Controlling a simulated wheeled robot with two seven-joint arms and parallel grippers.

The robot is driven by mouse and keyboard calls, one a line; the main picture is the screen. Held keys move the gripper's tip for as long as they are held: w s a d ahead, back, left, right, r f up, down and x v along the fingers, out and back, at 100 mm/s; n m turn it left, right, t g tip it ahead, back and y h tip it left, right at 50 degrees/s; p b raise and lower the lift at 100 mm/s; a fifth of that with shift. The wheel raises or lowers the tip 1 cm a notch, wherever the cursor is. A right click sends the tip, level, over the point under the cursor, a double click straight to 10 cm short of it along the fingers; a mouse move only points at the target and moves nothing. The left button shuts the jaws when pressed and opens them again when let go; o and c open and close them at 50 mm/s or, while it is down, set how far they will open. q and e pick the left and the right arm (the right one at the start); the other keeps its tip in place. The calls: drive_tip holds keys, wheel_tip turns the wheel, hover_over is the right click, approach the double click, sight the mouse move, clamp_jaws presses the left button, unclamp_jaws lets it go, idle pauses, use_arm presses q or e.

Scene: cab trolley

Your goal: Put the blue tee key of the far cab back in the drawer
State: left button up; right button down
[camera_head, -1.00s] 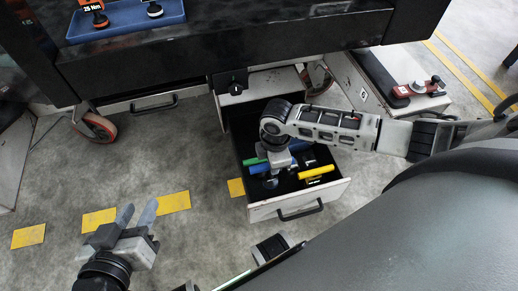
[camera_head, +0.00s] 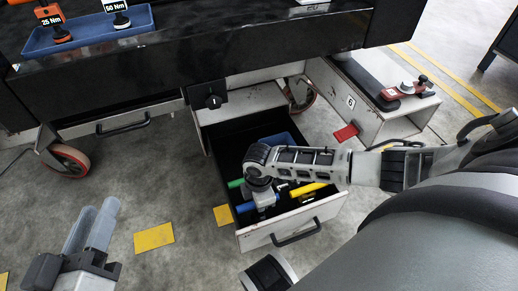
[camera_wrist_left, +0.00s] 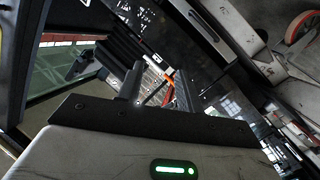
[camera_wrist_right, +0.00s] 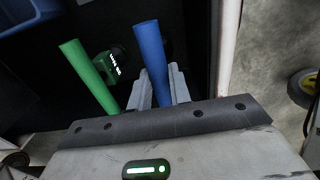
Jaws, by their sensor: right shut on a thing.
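The open drawer (camera_head: 300,214) hangs below the black trolley top and has a black inside. My right gripper (camera_head: 264,205) reaches down into it. In the right wrist view, its fingers (camera_wrist_right: 160,88) are shut on the blue tee key (camera_wrist_right: 150,50), whose blue handle stands up between them. The key's lower part is hidden. A green-handled key (camera_wrist_right: 90,77) is just left of it, and its green end (camera_head: 236,183) shows in the head view. A yellow handle (camera_head: 308,190) lies at the drawer's right side. My left gripper (camera_head: 90,230) is open and empty, outside the drawer.
A blue tray (camera_head: 90,35) with torque tools stands on the trolley top. A blue bin (camera_head: 277,141) is at the drawer's back. A white cabinet (camera_head: 365,115) stands to the right, with a red item (camera_head: 345,132) beside it.

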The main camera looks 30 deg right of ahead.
drive_tip(key=shift+f, duration=0.9)
use_arm(q)
drive_tip(key=shift+w+r+t, duration=0.3)
drive_tip(key=shift+r, duration=0.25)
use_arm(e)
drive_tip(key=c, duration=1.3)
unclamp_jaws()
drive_tip(key=shift+f, duration=0.1)
